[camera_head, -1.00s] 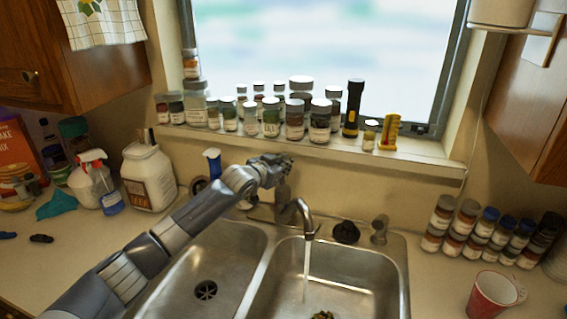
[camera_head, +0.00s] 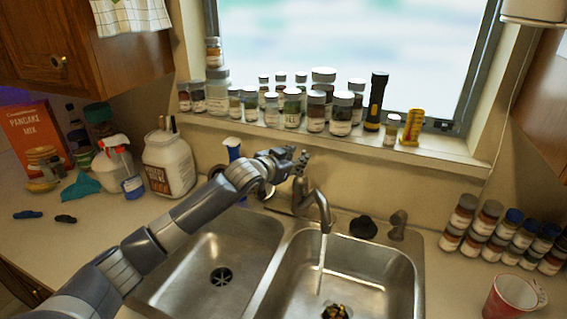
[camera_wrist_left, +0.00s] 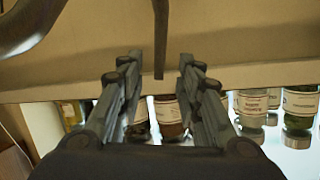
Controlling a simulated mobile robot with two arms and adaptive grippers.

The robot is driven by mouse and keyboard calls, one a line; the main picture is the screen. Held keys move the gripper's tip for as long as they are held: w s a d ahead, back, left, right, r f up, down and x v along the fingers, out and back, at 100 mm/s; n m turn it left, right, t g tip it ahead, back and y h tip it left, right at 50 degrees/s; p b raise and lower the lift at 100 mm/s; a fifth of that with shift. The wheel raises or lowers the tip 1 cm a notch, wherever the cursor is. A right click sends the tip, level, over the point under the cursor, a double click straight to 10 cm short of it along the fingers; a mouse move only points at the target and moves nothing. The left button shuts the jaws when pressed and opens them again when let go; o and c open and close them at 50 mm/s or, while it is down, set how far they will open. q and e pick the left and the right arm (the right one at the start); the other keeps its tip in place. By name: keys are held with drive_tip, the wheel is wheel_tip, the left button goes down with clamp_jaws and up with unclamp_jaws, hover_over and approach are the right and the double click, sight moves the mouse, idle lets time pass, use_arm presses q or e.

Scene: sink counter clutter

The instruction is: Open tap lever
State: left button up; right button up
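The chrome tap (camera_head: 318,205) stands behind the double sink, and water runs from its spout into the right basin. My left gripper (camera_head: 299,156) is just above the tap's base in the head view. In the left wrist view my left gripper (camera_wrist_left: 158,90) is open, its two fingers apart. A thin dark bar, seemingly the tap lever (camera_wrist_left: 160,38), reaches down between the fingertips with a gap on both sides. The curved tap spout (camera_wrist_left: 28,28) shows at the upper left there. The lever is hard to make out in the head view. My right gripper is not in view.
Jars (camera_head: 316,110) and a black flashlight (camera_head: 376,100) line the window sill behind the gripper. A blue-topped bottle (camera_head: 233,150) stands behind my left arm. A black stopper (camera_head: 363,227) lies right of the tap. A red mug (camera_head: 508,298) is at lower right.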

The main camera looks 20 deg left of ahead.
use_arm(q)
drive_tip(key=v, duration=0.7)
drive_tip(key=shift+f, duration=0.1)
